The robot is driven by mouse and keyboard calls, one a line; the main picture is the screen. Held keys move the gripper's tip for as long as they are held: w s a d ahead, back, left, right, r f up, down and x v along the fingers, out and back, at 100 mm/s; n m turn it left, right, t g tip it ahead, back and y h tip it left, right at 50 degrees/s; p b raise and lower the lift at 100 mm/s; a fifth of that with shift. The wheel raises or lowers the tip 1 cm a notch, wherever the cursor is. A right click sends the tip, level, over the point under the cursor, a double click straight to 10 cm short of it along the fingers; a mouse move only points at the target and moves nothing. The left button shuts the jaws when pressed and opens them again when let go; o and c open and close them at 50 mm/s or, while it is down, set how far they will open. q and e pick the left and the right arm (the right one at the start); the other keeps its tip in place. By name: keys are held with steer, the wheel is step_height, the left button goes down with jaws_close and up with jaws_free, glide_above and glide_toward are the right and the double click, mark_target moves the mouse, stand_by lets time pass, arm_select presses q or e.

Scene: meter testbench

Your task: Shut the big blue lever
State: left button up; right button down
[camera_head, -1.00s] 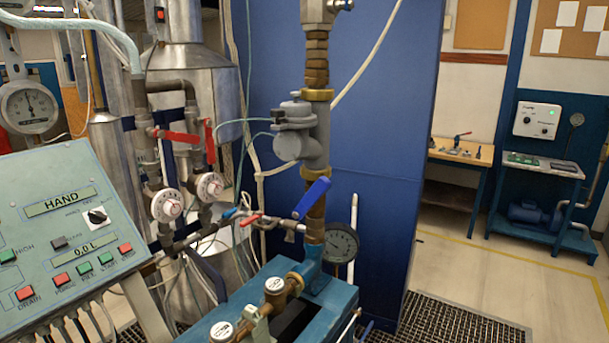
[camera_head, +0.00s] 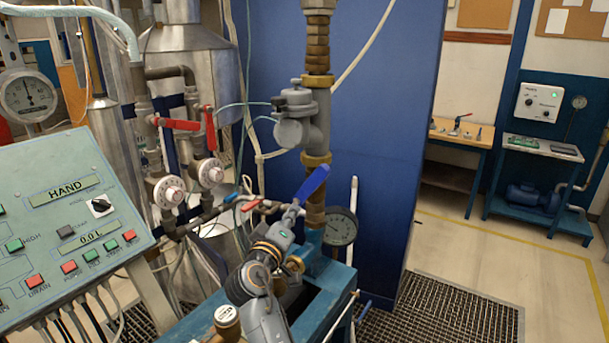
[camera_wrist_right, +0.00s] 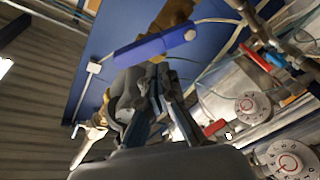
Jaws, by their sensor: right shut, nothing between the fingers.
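The big blue lever (camera_head: 312,184) sits on the vertical pipe in the middle of the head view, tilted with its free end up and to the right. It also shows in the right wrist view (camera_wrist_right: 155,48), just beyond my fingertips. My right gripper (camera_head: 290,218) comes up from below and has its tips close to the lever's lower end. It is shut and holds nothing. I cannot tell whether the fingers touch the lever. My right arm hides part of the brass valve and the blue bench below. My left gripper is not in view.
A control panel (camera_head: 75,215) stands at the left. Red levers (camera_head: 178,124) and white dials (camera_head: 168,192) are on pipes left of the blue lever. A round gauge (camera_head: 341,227) is close on its right. Small red and blue handles lie left of my gripper. The floor at right is open.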

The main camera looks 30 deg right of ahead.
step_height(320, 180, up, 6)
steer(key=w+a+r+t+h, duration=0.1)
steer(key=w, duration=0.2)
steer(key=r+p, duration=0.2)
steer(key=p, duration=0.1)
glide_above(311, 186)
steer(key=w+a, duration=0.3)
steer(key=shift+n, duration=0.3)
steer(key=s+f, duration=0.1)
steer(key=s+d+f+p, duration=0.1)
steer(key=s+f, duration=0.1)
steer(key=shift+s, duration=0.2)
steer(key=shift+w, duration=0.1)
steer(key=shift+f, duration=0.1)
